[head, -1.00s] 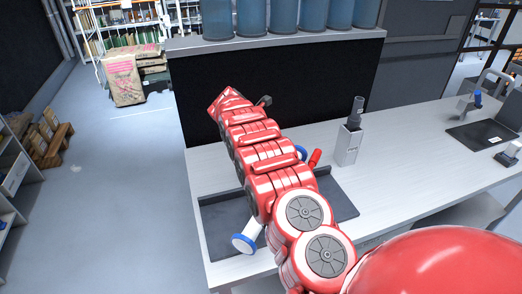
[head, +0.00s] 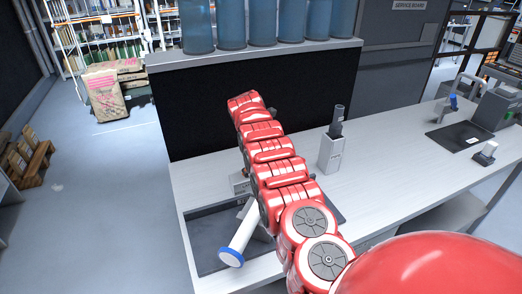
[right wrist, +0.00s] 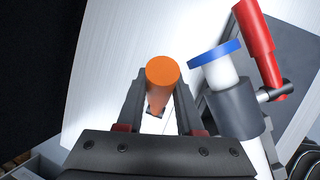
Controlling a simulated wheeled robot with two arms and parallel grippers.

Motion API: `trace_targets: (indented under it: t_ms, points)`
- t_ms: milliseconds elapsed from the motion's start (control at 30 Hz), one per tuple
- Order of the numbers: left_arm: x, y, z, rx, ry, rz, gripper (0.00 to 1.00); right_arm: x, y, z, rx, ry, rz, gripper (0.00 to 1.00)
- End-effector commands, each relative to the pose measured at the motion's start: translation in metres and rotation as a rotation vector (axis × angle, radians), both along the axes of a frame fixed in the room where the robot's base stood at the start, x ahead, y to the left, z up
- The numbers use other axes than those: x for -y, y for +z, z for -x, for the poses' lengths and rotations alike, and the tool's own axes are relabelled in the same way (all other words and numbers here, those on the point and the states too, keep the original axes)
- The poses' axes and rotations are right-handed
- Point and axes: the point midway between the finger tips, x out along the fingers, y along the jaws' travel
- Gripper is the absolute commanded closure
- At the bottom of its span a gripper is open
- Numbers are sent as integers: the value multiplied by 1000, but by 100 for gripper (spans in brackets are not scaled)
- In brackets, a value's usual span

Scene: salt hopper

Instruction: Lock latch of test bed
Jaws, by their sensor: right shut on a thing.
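The test bed's dark base (head: 208,232) lies on the left part of the bench, largely behind my right arm. A white tube with a blue end ring (head: 240,235) stands out tilted from it. In the right wrist view the tube's other end has a blue rim (right wrist: 214,53) and sits in a dark grey collar (right wrist: 240,110). A red lever (right wrist: 258,45) is beside the collar. My right gripper (right wrist: 160,112) is shut on an orange cylindrical handle (right wrist: 163,75), left of the collar. Where the handle attaches is hidden. My left gripper is out of view.
A grey holder (head: 331,152) with a dark-handled tool stands on the bench right of my arm. A black panel (head: 200,115) rises behind, with blue containers (head: 232,22) on top. The bench's middle right is clear; another dark mat (head: 462,137) lies farther right.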

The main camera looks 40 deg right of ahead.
Motion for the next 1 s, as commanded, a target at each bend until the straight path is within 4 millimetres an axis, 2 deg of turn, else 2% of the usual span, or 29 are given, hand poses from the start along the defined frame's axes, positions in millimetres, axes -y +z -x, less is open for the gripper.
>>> trace_targets:
  t_ms: [533,567,700,1000]
  points:
    - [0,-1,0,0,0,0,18,0,-4,3,-7,-4,-12,100]
    - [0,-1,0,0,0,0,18,0,-4,3,-7,-4,-12,59]
    - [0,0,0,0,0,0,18,0,-3,2,-5,-3,-10,34]
    - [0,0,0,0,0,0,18,0,-2,1,-2,-1,-8,34]
